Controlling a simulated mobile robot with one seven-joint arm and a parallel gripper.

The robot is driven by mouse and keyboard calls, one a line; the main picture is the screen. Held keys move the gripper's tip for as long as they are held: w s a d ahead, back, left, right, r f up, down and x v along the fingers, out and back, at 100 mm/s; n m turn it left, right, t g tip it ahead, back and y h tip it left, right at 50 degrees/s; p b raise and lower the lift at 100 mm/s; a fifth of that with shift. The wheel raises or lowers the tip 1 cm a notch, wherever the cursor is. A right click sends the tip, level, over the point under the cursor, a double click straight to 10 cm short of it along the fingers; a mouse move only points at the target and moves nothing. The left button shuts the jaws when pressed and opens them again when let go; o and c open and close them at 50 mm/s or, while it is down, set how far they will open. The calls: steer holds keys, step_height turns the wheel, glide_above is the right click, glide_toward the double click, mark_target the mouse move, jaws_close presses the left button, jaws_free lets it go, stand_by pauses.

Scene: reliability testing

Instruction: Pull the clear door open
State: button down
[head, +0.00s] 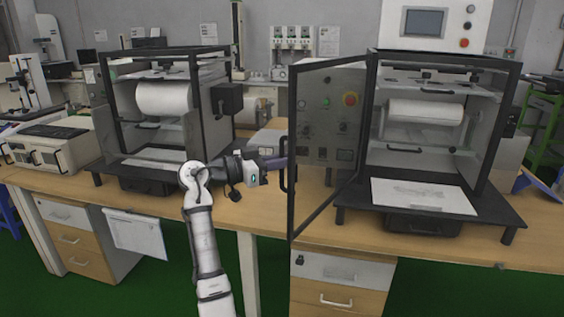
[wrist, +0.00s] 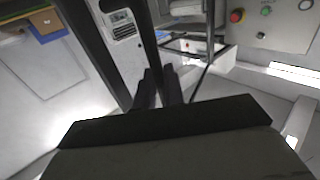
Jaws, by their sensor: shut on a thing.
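The clear door (head: 330,125) has a black frame and belongs to the right-hand test cabinet (head: 372,150). It stands swung open, its free edge toward me and to the left, and the cabinet front is uncovered. Its black handle (head: 287,165) is on the free edge. My gripper (head: 284,162) reaches it from the left and is shut on the handle. In the wrist view the dark fingers (wrist: 158,88) are close together among black bars of the frame. The exact contact is hard to make out there.
A second cabinet (head: 105,110) with a paper roll stands on the left of the wooden bench (head: 262,212). A control panel (head: 350,99) with a red button shows through the door. Drawers (head: 340,270) are under the bench. The space left of the door holds my arm.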

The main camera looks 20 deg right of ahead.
steer(key=shift+d+r, duration=0.15)
steer(key=shift+d, duration=0.05)
steer(key=c, duration=1.6)
jaws_free()
steer(key=shift+d, duration=0.15)
steer(key=shift+c, duration=0.2)
steer(key=s+a+b, duration=0.1)
steer(key=a+b, duration=0.2)
steer(key=a, duration=1.1)
steer(key=shift+s+b, duration=0.25)
steer(key=shift+b, duration=0.15)
